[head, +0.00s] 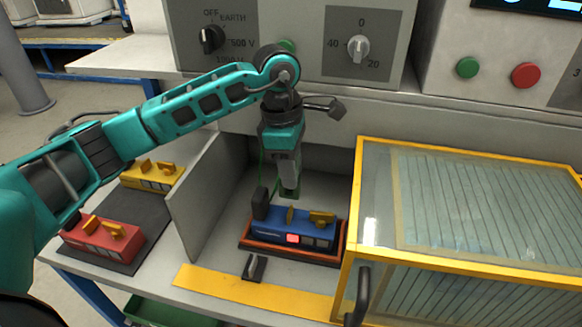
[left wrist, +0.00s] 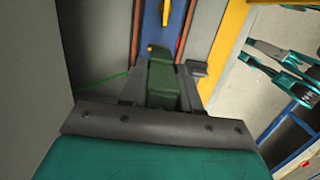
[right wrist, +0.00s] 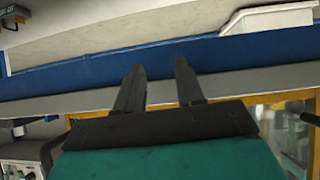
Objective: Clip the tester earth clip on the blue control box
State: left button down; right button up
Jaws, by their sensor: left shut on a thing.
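The blue control box (head: 270,224) sits in an orange-red tray (head: 290,254) inside the grey bay, with yellow parts on top and a lit red square on its front. My left gripper (head: 289,186) points down just above and behind it, shut on the green earth clip (head: 290,194). In the left wrist view the clip (left wrist: 165,85) lies between the two fingers, with the blue box (left wrist: 152,30) beyond it. Whether clip and box touch I cannot tell. A thin green lead runs from the clip. My right gripper (right wrist: 157,72) is open and empty, away from the bench.
A yellow-framed glass cover (head: 450,240) stands right of the bay. A grey partition (head: 205,190) bounds it at left. Red (head: 105,240) and yellow (head: 150,177) boxes lie on a dark mat. The tester panel with dials (head: 285,35) is behind. A small black fixture (head: 253,268) stands in front.

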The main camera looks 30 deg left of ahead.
pick_arm(q)
jog(key=shift+f+b, duration=2.85)
jog(key=shift+f, duration=0.75)
jog(key=c, duration=0.7)
grip_release()
jog(key=r, duration=0.4)
jog(key=a+r, duration=0.1)
jog(key=r, duration=0.7)
jog(key=shift+s+a+r+p, duration=0.1)
jog(key=shift+s+a+p, duration=0.05)
jog(key=shift+a+p, duration=0.15)
jog(key=shift+r, duration=0.3)
